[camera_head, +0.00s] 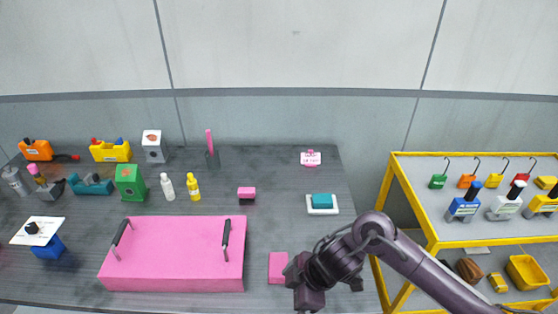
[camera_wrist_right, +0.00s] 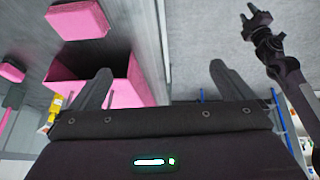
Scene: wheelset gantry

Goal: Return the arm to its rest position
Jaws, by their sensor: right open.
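My right arm (camera_head: 415,262) comes in from the right in the head view, bent at the elbow. My right gripper (camera_wrist_right: 160,70) is open in the right wrist view, its fingers wide apart with nothing held between them. In the head view its wrist is by the table's front right, just right of a flat pink block (camera_head: 278,268). The fingertips are hard to make out there. A second arm, apparently my left, shows at the upper right of the wrist view with its gripper (camera_wrist_right: 256,18). Its jaw state is unclear. It is outside the head view.
A large pink box with two black handles (camera_head: 175,255) sits left of the right gripper on the dark table (camera_head: 285,190). A teal block on a white tray (camera_head: 322,203) lies behind the arm. A yellow-framed rack (camera_head: 432,235) stands right, close to the arm.

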